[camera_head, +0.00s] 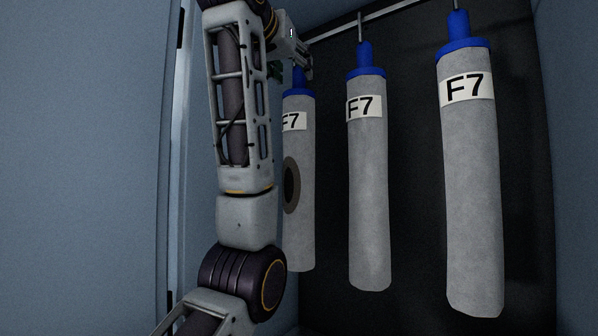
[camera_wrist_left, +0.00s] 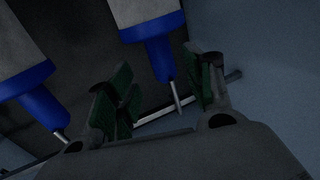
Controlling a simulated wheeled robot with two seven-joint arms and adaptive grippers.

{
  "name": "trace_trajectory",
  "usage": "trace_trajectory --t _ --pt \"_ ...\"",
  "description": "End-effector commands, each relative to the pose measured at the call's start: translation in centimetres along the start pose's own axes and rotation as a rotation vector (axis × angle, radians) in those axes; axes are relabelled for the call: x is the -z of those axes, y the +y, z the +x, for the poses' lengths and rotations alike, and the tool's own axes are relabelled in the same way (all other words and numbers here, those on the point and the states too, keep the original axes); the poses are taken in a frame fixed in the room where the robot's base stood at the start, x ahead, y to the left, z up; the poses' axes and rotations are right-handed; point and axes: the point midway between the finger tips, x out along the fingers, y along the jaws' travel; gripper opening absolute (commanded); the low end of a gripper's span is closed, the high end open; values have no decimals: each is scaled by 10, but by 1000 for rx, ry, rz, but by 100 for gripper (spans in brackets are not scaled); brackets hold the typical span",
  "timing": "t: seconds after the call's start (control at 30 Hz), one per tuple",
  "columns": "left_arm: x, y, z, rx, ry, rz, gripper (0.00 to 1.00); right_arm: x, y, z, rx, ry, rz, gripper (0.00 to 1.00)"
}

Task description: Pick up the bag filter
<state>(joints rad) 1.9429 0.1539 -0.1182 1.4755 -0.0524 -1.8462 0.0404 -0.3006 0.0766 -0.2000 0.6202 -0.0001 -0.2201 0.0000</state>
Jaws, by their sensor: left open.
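Three grey bag filters with blue tops and white F7 labels hang from a rail. The leftmost bag filter (camera_head: 301,225) has a dark round patch on its side and is partly hidden by my left arm. The middle bag filter (camera_head: 368,190) and the right bag filter (camera_head: 470,180) show whole. My left gripper (camera_head: 292,68) is at the blue top of the leftmost filter. In the left wrist view, its open green-padded fingers (camera_wrist_left: 160,92) stand either side of a filter's narrow blue neck (camera_wrist_left: 160,60). Contact cannot be told. My right gripper is not in view.
The metal rail (camera_head: 340,29) runs across the top of a dark-backed cabinet. A blue-grey door or wall panel (camera_head: 80,170) stands close on the left, and a side wall (camera_head: 570,170) on the right. A neighbouring filter's blue top (camera_wrist_left: 38,100) is left of the fingers.

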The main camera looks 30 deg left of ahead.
Motion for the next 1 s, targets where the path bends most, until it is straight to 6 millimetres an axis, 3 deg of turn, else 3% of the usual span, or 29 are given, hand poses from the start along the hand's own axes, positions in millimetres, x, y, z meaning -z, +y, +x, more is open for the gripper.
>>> trace_trajectory --t 0.13,0.63,1.0 --pt "0 0 9 0 0 0 52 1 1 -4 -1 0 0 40" --pt "0 -1 14 0 -1 0 52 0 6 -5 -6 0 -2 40" --pt "-3 -3 42 0 -1 0 52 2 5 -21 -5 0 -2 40"
